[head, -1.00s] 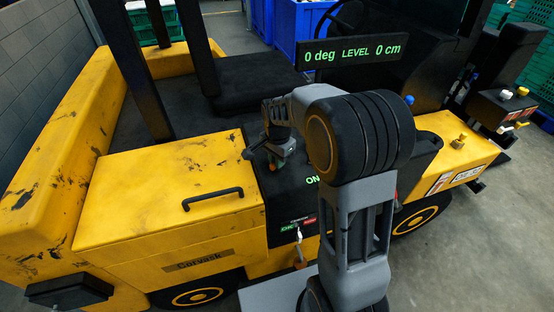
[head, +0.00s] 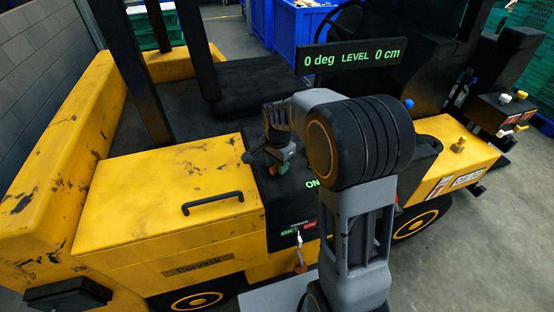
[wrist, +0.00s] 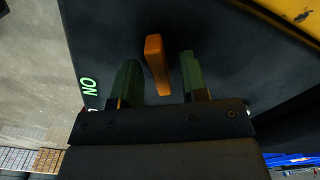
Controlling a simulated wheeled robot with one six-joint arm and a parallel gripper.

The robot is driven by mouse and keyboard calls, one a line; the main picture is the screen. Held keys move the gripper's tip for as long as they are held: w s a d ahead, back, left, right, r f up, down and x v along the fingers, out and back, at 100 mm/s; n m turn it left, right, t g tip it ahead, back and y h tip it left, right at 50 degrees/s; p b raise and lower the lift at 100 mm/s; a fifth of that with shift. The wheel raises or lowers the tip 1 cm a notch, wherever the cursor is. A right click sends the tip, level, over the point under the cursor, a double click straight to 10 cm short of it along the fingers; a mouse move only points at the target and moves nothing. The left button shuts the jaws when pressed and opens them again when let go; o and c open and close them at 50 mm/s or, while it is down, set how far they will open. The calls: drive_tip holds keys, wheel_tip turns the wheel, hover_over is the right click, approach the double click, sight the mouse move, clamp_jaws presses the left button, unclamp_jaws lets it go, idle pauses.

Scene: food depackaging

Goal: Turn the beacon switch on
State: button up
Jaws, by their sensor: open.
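The beacon switch is an orange lever (wrist: 156,64) on a black panel (wrist: 222,60) in the wrist view. My gripper (wrist: 159,78) is open, with one green finger on each side of the lever. Gaps show between the lever and both fingers, and nothing is held. A lit green ON label (wrist: 89,87) is on the panel left of the fingers. In the head view my gripper (head: 276,163) is low over the black panel beside the yellow body, and the lever is hard to make out there.
A yellow cover with a black handle (head: 212,202) lies left of the panel. A seat (head: 247,83) and a dark post (head: 150,75) stand behind. Another orange lever (head: 300,262) hangs below the panel.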

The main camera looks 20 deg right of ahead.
wheel_tip(320, 180, up, 14)
idle(0.6)
drive_tip(key=shift+f, duration=0.1)
drive_tip(key=s+f+n+t, duration=0.2)
drive_tip(key=s+n, duration=0.4)
drive_tip(key=s, duration=0.2)
drive_tip(key=s+f+n+t, duration=0.2)
drive_tip(key=s+f+n, duration=0.1)
drive_tip(key=s+n, duration=0.3)
drive_tip(key=s, duration=0.2)
drive_tip(key=shift+s, duration=0.4)
drive_tip(key=shift+s+a, duration=0.1)
drive_tip(key=shift+a, duration=0.05)
